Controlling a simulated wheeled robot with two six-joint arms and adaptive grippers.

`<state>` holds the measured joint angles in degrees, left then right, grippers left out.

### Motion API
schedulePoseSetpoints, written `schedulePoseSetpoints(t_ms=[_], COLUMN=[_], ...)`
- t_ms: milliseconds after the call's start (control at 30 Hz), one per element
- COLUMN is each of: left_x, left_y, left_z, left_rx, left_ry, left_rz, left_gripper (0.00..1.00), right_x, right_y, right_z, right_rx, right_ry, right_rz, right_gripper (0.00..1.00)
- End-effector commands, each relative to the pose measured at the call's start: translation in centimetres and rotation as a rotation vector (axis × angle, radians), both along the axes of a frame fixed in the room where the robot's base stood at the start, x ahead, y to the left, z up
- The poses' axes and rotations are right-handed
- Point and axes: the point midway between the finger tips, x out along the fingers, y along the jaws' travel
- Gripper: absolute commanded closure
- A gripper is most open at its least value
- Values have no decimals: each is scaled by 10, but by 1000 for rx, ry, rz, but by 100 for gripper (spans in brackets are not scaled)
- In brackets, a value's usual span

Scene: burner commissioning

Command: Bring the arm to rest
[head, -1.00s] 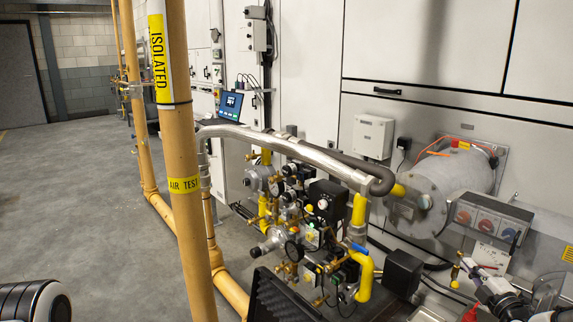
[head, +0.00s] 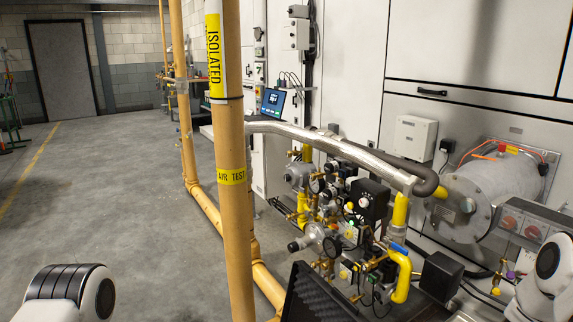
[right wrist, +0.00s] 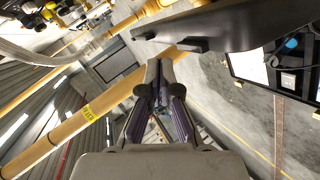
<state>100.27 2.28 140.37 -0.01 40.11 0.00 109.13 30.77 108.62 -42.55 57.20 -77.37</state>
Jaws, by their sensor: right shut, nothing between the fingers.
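My right gripper (right wrist: 160,80) shows in the right wrist view with its fingers closed together and nothing held between them. It is in free air, with the yellow pipe (right wrist: 75,120) to its left and a dark tray-like panel (right wrist: 215,28) above it. In the head view only white links of my right arm show at the lower right edge, and the gripper itself is out of that picture. Part of my left arm shows at the lower left, and its gripper is not in view.
A tall yellow pipe (head: 236,200) marked ISOLATED and AIR TEST stands in front. The burner valve train (head: 335,215) and grey burner body (head: 490,190) are at the right. An open black case (head: 315,295) is low in the centre. The grey floor (head: 100,190) at left is clear.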

Motion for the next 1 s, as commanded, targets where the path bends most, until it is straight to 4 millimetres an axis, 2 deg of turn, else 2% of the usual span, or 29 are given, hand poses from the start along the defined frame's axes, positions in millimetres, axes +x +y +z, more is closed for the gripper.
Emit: schedulePoseSetpoints(t_ms=[33,100,167,200,333,400,500,567,667,700,867,1000], left_x=[0,0,0,0,0,0,0,0,0,-1,0,0], left_y=[0,0,0,0,0,0,0,0,0,0,0,0], left_z=[0,0,0,0,0,0,0,0,0,23,75,126], left_rx=[0,0,0,0,0,0,0,0,0,0,0,0], left_ry=[0,0,0,0,0,0,0,0,0,1,-1,0], left_rz=[0,0,0,0,0,0,0,0,0,0,0,0], left_gripper=[65,65,65,65,65,65,65,65,65,65,65,65], right_x=[-26,-69,-111,-140,-226,-267,-314,-331,-337,-336,-335,-335], right_y=[35,71,94,105,121,119,106,98,94,94,94,94], right_z=[-26,-58,-81,-92,-112,-112,-105,-101,-101,-78,-27,25], right_rx=[47,117,169,198,262,291,357,410,519,531,529,529], right_ry=[127,315,479,583,863,977,1079,1098,1088,1085,1084,1085], right_rz=[1,-47,-117,-178,-437,-620,-950,-1139,-1367,-1379,-1372,-1370], right_gripper=[100,100,100,100,100,100,100,100,100,100,100,100])
